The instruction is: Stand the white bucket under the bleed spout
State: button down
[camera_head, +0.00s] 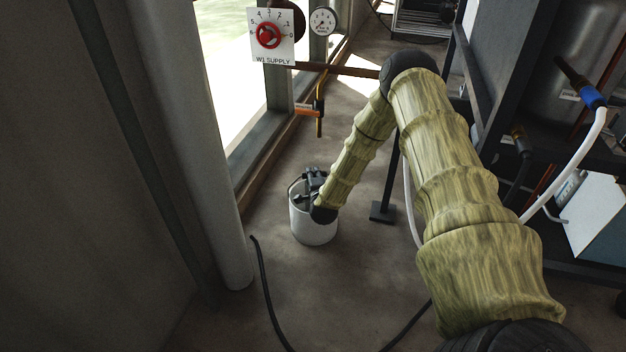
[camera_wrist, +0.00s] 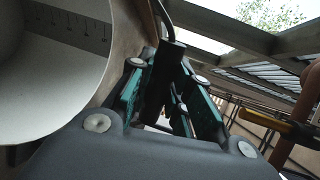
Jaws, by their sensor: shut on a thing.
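The white bucket (camera_head: 313,230) is upright, low over or on the grey floor, left of centre in the head view; I cannot tell whether its base touches. In the wrist view its white wall (camera_wrist: 45,110), with a dark graduated scale, fills the left side. My gripper (camera_head: 316,176) is at the bucket's top. In the wrist view my gripper (camera_wrist: 172,88) is shut on the bucket's black handle grip (camera_wrist: 170,50). The bleed spout (camera_head: 319,124), a short brass pipe with an orange lever, points down beyond the bucket, nearer the window wall.
A W1 SUPPLY dial plate (camera_head: 271,37) and a gauge (camera_head: 323,21) are above the spout. A pale column (camera_head: 205,150) stands left. A black hose (camera_head: 264,290) lies on the floor. A black post foot (camera_head: 384,212) is right of the bucket. Floor between bucket and spout looks clear.

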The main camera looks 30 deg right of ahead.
jog(key=shift+r, duration=0.1)
jog(key=c, duration=1.3)
grip_release()
